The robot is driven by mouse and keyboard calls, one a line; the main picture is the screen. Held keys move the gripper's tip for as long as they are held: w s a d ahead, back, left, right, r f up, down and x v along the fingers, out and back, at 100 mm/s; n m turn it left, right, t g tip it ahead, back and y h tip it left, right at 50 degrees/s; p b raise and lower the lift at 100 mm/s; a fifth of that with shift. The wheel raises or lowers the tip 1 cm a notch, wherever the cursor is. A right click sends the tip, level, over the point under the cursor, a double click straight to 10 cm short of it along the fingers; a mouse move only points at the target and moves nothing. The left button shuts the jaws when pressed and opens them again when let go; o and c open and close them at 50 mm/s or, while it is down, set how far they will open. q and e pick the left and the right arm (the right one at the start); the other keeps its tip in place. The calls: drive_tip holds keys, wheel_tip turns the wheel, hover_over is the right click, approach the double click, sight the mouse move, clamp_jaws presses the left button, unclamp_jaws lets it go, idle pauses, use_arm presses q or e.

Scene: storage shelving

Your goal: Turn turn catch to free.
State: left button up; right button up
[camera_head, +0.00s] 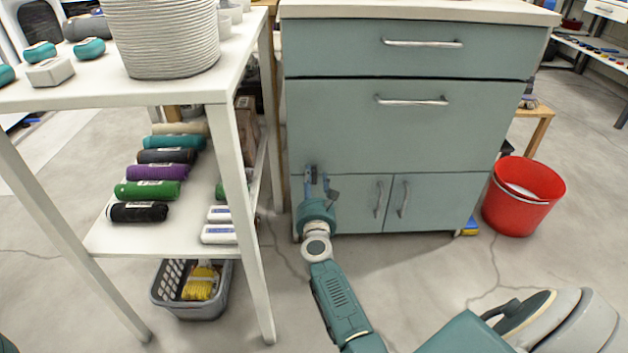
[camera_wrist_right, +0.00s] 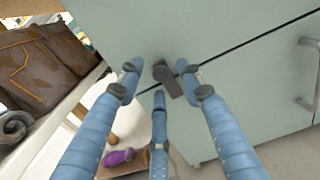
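The turn catch (camera_wrist_right: 168,76) is a small dark grey knob with a short lever. In the right wrist view it sits near the seam above the lower left door (camera_head: 363,205) of the grey-green cabinet (camera_head: 340,110), its lever slanting down and right. My right gripper (camera_head: 317,180) is at that door's upper left corner. In its wrist view the blue fingers (camera_wrist_right: 158,82) are spread, with the catch between their dark tips, close to the right ones. I cannot tell whether they touch it. In the head view the gripper hides much of this spot. My left gripper is not in view.
A white shelf table (camera_head: 215,97) with rolled cloths stands left of the cabinet, close to my right gripper. A grey basket (camera_head: 205,308) is under it. A red bucket (camera_head: 523,196) stands right of the cabinet. The floor in front is clear except for my arm.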

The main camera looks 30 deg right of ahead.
drive_tip(key=shift+x, duration=0.85)
drive_tip(key=shift+s, duration=0.1)
clamp_jaws()
